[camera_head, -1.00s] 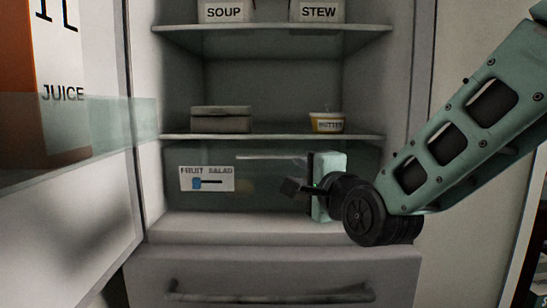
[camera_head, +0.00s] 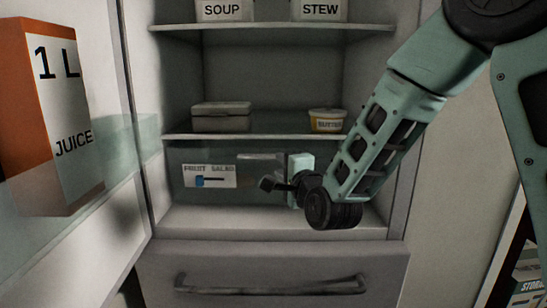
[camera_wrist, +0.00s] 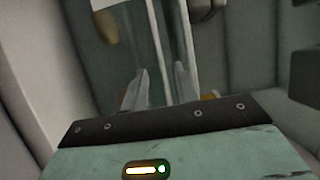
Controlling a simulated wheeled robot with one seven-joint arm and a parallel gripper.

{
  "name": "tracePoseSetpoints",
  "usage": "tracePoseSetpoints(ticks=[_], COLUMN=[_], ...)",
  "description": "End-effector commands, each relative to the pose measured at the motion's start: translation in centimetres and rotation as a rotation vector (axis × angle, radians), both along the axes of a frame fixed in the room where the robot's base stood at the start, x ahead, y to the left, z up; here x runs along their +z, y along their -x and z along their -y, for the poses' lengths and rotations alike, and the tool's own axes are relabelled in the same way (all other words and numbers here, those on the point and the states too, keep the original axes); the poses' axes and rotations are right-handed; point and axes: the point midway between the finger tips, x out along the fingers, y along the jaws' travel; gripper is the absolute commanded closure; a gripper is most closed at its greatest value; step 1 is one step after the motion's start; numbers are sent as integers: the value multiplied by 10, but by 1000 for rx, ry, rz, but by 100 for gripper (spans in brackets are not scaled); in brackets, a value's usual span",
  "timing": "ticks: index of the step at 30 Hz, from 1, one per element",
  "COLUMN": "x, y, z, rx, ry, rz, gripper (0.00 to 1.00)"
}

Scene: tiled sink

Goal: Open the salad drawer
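The salad drawer (camera_head: 225,196) is a clear bin low in the fridge, under the lower shelf. Its front bears a "FRUIT SALAD" label (camera_head: 209,176) and a pale handle strip (camera_head: 262,156) along the top edge. The drawer looks closed. My gripper (camera_head: 268,183) is in front of the drawer's right half, a little below the strip in the head view. In the wrist view my two fingers (camera_wrist: 160,85) are apart, with pale strips running past them. I cannot tell whether they touch the drawer.
A juice carton (camera_head: 45,115) stands in the open door at left. A grey box (camera_head: 221,117) and a butter tub (camera_head: 327,121) sit on the shelf above. Below is another closed drawer with a dark bar handle (camera_head: 270,289).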

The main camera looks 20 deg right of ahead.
Motion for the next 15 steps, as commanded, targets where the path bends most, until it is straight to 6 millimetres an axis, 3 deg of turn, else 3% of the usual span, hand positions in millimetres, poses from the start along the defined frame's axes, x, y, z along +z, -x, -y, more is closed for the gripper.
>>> tracePoseSetpoints(ticks=[6, 15], x=[-1, 0], y=[-39, -60], z=[-3, -4], rx=[-1, 0], ry=[1, 0], rz=[1, 0], gripper=[71, 71])
